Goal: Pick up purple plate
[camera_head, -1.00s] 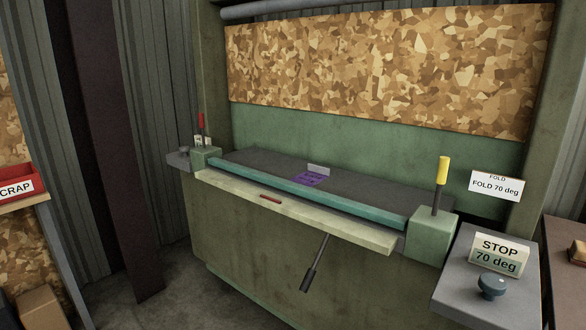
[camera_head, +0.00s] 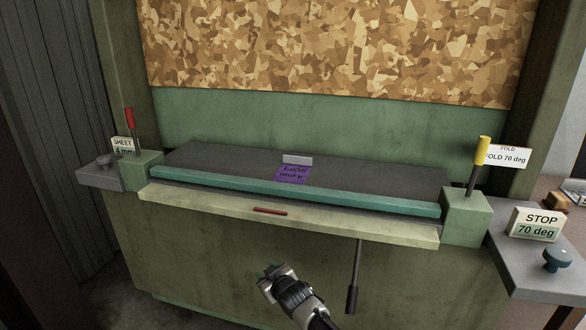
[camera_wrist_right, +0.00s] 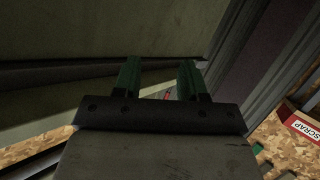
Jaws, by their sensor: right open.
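The purple plate (camera_head: 291,175) lies flat on the dark bed (camera_head: 375,178) of the green folding machine, behind the teal bar (camera_head: 330,197), and dark lettering shows on it. A small grey block (camera_head: 297,159) stands at its back edge. My right gripper (camera_head: 269,271) is low in front of the machine, below the pale front ledge and well apart from the plate. In the right wrist view my right gripper (camera_wrist_right: 159,78) has its two green fingers spread with nothing between them. The plate is not seen there. My left gripper is not in view.
A red-handled lever (camera_head: 129,118) stands at the left end and a yellow-handled lever (camera_head: 482,155) at the right. A dark-gripped handle (camera_head: 353,290) hangs below the ledge, right of my gripper. A STOP 70 deg sign (camera_head: 540,224) and knob (camera_head: 558,259) are at right.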

